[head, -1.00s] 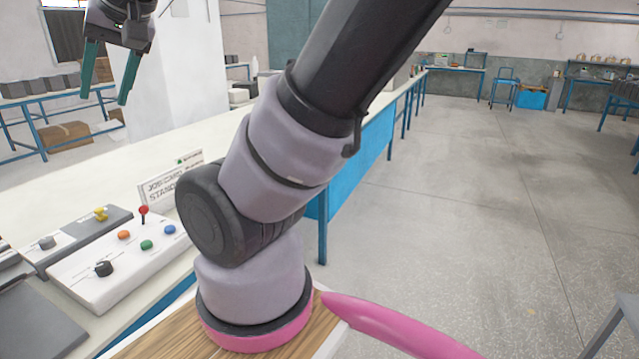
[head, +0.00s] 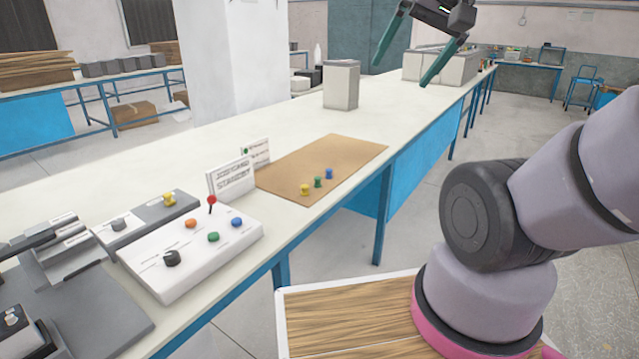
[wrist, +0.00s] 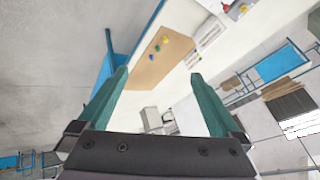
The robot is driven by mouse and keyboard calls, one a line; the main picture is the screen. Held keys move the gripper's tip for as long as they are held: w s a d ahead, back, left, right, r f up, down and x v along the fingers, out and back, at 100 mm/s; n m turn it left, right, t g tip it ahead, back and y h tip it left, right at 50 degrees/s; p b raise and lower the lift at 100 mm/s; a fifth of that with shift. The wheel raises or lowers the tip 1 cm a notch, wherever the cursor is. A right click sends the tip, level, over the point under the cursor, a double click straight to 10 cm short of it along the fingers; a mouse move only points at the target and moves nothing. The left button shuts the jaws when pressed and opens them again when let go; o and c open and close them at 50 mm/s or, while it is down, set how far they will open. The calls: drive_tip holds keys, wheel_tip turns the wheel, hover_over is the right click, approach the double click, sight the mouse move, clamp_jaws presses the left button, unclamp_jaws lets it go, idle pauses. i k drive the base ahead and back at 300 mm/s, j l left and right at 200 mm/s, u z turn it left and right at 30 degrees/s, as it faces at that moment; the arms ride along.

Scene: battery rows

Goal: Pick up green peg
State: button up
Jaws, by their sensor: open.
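The green peg (head: 318,182) stands on a brown mat (head: 345,150) on the white workbench in the head view. It is between a yellow peg (head: 305,189) at its left and a blue peg (head: 329,173) at its right. My gripper (head: 398,72) is open and empty, raised high beyond and to the right of the pegs. In the wrist view the gripper's teal fingers (wrist: 160,85) are spread wide. The small green peg (wrist: 158,48) shows between the other pegs, far off beyond the fingertips.
A white control box (head: 190,255) with colored buttons and a red-knobbed lever stands left of the mat. White signs (head: 232,178) stand by the mat's left edge. A grey box (head: 341,85) stands behind the mat. The bench around the mat is mostly clear.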

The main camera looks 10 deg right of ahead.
sight(318, 185)
drive_tip(key=i+l+u, duration=0.15)
drive_tip(key=u, duration=0.15)
drive_tip(key=l+u, duration=0.25)
drive_tip(key=i+l+u, duration=0.15)
drive_tip(key=l+u, duration=0.15)
drive_tip(key=l, duration=0.15)
